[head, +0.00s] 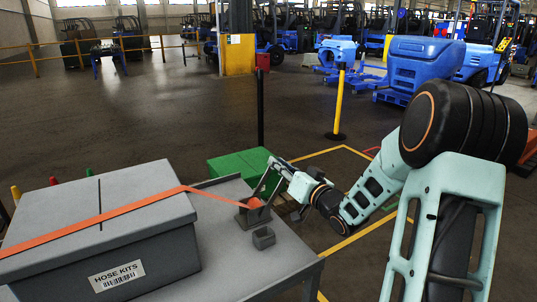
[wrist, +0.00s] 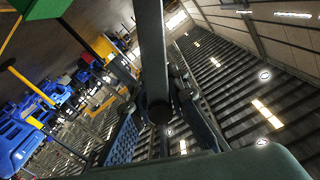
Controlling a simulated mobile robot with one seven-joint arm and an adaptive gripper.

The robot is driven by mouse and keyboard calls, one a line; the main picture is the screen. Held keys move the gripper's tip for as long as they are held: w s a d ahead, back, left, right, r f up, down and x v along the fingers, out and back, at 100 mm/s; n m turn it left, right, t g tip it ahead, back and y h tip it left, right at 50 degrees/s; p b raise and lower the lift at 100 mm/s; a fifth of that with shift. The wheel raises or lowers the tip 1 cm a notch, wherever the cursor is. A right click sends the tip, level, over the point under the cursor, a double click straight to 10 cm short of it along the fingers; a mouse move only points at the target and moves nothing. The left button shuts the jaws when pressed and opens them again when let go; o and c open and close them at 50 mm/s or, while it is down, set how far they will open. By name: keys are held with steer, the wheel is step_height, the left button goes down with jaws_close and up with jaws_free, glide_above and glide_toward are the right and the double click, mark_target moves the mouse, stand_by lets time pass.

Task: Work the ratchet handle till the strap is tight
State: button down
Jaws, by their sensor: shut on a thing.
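The ratchet (head: 254,213) is a grey metal fixture on the grey table, with orange strap wound in it. Its handle (head: 266,184) is raised and slants up toward my gripper (head: 283,171). In the wrist view the handle (wrist: 151,45) is a grey bar running down between the fingers of my gripper (wrist: 160,105), which is shut on it. The orange strap (head: 125,211) runs from the ratchet across the lid of a grey box (head: 150,262) labelled "HOSE KITS". It looks straight, but I cannot tell how tight it is.
A small grey open cup (head: 264,238) stands on the table (head: 225,268) in front of the ratchet. A green crate (head: 238,164) is on the floor behind the table. A black post (head: 260,110) and a yellow post (head: 339,100) stand farther back. Floor to the right is open.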

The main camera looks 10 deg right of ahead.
steer(key=w+d+f+m, duration=0.1)
steer(key=d+f+m, duration=0.3)
steer(key=d+f, duration=0.1)
steer(key=shift+f+p, duration=0.3)
steer(key=shift+p, duration=0.15)
steer(key=shift+w+a+f, duration=0.1)
steer(key=c, duration=1.9)
jaws_free()
steer(key=shift+a, duration=0.15)
steer(key=shift+r, duration=0.2)
steer(key=v, duration=1.2)
